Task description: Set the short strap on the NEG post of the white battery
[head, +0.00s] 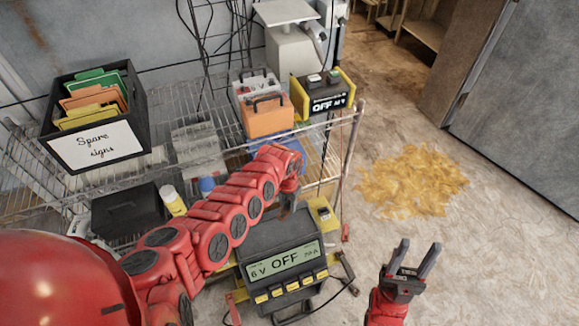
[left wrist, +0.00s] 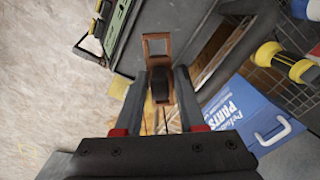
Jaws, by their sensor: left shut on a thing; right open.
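My left gripper (head: 289,203) hangs over the back of the charger, partly hidden by my arm. In the left wrist view its fingers (left wrist: 161,92) are shut on a copper strap (left wrist: 157,40) with a dark grip and a squared opening at its far end. I cannot tell from the picture alone whether it is the short strap. The white battery (head: 243,88) stands on the wire shelf, behind an orange battery (head: 266,116) that hides its lower front. Its NEG post is too small to make out. My right gripper (head: 412,258) is open and empty over bare floor.
The charger (head: 285,264) reads "6 V OFF". A black and yellow unit (head: 324,93) reading "OFF" stands right of the batteries. A Spare signs bin (head: 95,147) is on the wire shelf's left. A blue parts box (left wrist: 255,110) lies below right. Yellow litter (head: 412,183) covers some floor.

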